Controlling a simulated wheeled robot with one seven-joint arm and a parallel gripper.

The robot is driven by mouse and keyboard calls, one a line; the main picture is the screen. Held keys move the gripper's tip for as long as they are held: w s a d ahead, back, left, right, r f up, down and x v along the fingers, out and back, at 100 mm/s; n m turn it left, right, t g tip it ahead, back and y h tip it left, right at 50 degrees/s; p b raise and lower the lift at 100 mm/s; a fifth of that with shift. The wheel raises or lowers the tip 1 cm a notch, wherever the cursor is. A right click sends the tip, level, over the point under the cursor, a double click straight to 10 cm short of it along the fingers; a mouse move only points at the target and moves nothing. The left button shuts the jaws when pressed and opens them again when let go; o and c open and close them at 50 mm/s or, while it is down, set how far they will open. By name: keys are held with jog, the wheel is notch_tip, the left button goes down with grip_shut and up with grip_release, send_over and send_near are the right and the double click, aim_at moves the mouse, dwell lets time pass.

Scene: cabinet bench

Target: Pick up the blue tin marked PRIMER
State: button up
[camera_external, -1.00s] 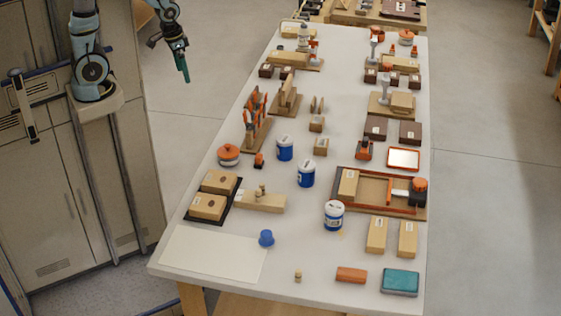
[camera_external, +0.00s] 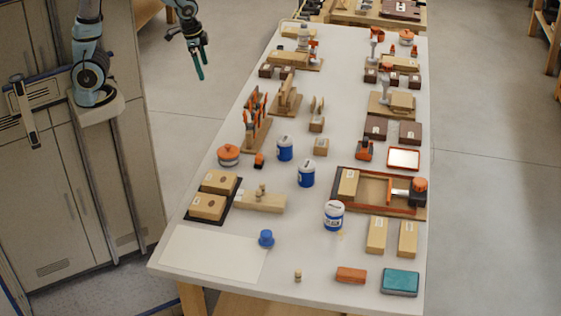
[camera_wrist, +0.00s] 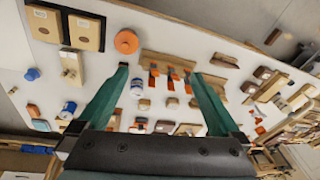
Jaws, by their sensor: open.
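Three blue tins with white lids and white labels stand upright on the bench: one toward the back (camera_external: 285,148), one in the middle (camera_external: 306,173) and one nearer the front (camera_external: 333,215). Their label words are too small to read, so I cannot tell which is PRIMER. My gripper (camera_external: 200,66) hangs in the air left of the bench, well apart from the tins. In the wrist view its two green fingers (camera_wrist: 160,70) are spread and empty. Two tins show there, one beside the left finger (camera_wrist: 137,87) and one farther left (camera_wrist: 68,110); the left finger may hide the third.
An orange round-lidded object (camera_external: 228,153) and a wooden rack with orange-handled tools (camera_external: 255,120) stand left of the tins. A framed wooden tray (camera_external: 373,190) lies to the right. A small blue object (camera_external: 266,238) stands near a bare pale sheet (camera_external: 212,254) at the front left.

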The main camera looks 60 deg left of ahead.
jog(key=w+d+f+m+t+y+b, duration=0.2)
jog(key=w+d+f+m, duration=0.35)
jog(key=w+m, duration=0.35)
notch_tip(320, 180, up, 9)
jog(key=m+t+h+b, duration=0.35)
jog(key=m+t, duration=0.55)
jog(key=m, duration=1.2)
send_over(314, 170)
jog(key=s+a, duration=0.4)
jog(key=s, duration=0.1)
jog(key=shift+m, duration=0.3)
jog(key=f, duration=1)
jog(key=f+p, duration=0.1)
jog(key=f, duration=1)
jog(key=w+f+p, duration=0.1)
jog(key=f, duration=0.9)
jog(key=shift+d+f, duration=0.15)
jog(key=shift+d, duration=0.25)
jog(key=p+x, duration=0.2)
jog(key=x, duration=0.3)
jog(key=shift+w, duration=0.2)
jog(key=shift+w+d+f+p, duration=0.1)
jog(key=shift+w+f+p, duration=0.25)
jog(key=shift+w, duration=0.1)
grip_shut()
